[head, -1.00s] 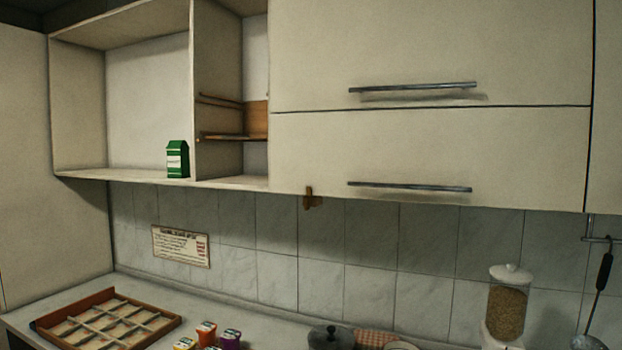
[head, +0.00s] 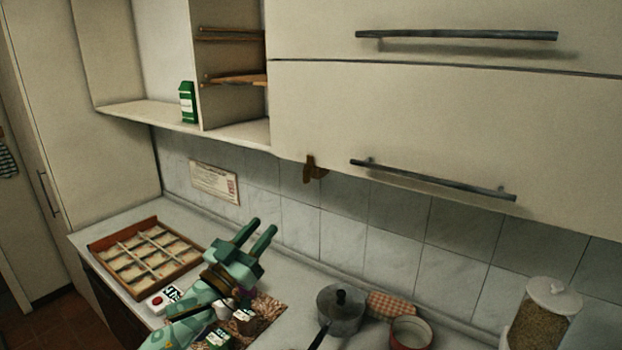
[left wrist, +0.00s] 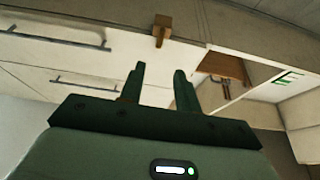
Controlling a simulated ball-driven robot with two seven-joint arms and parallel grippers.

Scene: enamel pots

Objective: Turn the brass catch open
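The brass catch (head: 313,169) is a small brown-gold piece at the lower left corner of the closed lower cabinet door (head: 430,130). It also shows in the left wrist view (left wrist: 161,28), hanging at the cabinet's lower edge, beyond the fingertips. My left gripper (head: 257,229) is green, open and empty. It is over the counter, below and left of the catch and apart from it. In the left wrist view its two fingers (left wrist: 158,72) point up toward the cabinet, with a gap between them. My right gripper is not in view.
A pot (head: 341,312), a red-rimmed pan (head: 410,333) and a grain jar (head: 543,318) stand on the counter to the right. A divided wooden tray (head: 183,268) lies left. A green carton (head: 188,102) stands on the open shelf. Space between gripper and catch looks clear.

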